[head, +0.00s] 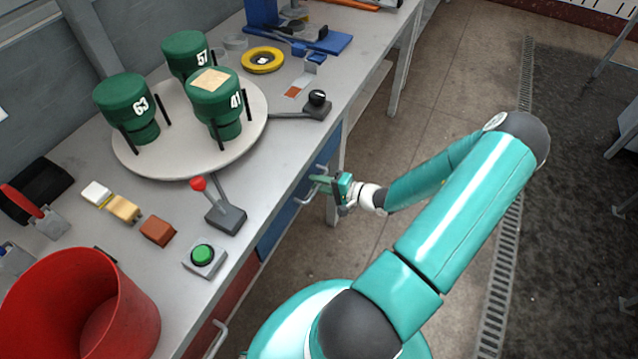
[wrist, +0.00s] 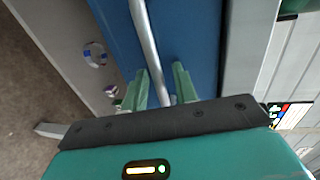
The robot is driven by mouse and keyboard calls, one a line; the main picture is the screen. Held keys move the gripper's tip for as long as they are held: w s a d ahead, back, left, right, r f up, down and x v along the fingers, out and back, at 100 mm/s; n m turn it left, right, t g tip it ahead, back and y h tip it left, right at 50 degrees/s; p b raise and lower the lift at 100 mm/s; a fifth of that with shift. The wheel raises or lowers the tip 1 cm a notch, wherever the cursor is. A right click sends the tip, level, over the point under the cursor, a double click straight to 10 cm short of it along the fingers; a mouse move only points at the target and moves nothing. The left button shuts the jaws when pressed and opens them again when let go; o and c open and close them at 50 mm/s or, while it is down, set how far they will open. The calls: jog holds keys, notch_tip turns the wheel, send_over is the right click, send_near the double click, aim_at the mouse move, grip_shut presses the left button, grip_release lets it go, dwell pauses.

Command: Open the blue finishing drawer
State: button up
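The blue finishing drawer (head: 284,221) is in the bench front in the head view, and its front looks about flush with the bench. Its blue face (wrist: 195,35) fills the middle of the wrist view. A silver bar handle (wrist: 147,35) runs down that face; it also shows in the head view (head: 304,197). My gripper (wrist: 160,75) is at the handle, with one green finger on each side of the bar. The fingers are apart, with a gap visible between the bar and the right finger. My gripper also shows beside the bench in the head view (head: 325,182).
A red drawer (head: 226,303) with a silver handle lies nearer in the same bench. The bench top holds a turntable (head: 250,130) with green cylinders, a red lever (head: 199,184), a green button (head: 203,254) and a red bin (head: 130,300). The floor beside the bench is clear.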

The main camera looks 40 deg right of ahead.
jog(key=shift+w, duration=0.15)
grip_shut()
